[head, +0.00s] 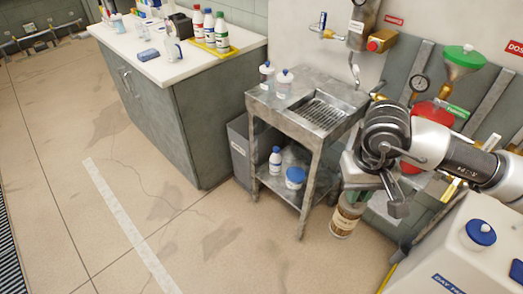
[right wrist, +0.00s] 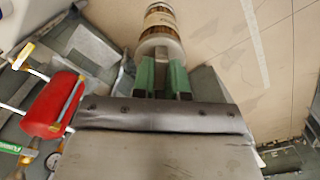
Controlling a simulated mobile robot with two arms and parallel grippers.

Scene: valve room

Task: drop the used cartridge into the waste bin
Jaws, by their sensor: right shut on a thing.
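The used cartridge, a brown ribbed cylinder with a pale label and whitish ends (head: 345,218), hangs below my right gripper (right wrist: 162,75) in the head view. In the right wrist view the cartridge (right wrist: 160,28) is at the top centre, between the green fingertips. My right gripper is shut on it, and the cartridge appears to be off the floor. A grey bin with a small label (head: 239,152), which looks like the waste bin, stands on the floor left of the steel sink table. Its opening is partly hidden by the table. My left gripper is not in view.
The steel sink table (head: 312,120), with bottles on top and below, stands between the bin and my right arm. A grey cabinet (head: 190,110) with a white top is left of the bin. A red container (right wrist: 52,105) hangs by the wall. The floor in front is clear.

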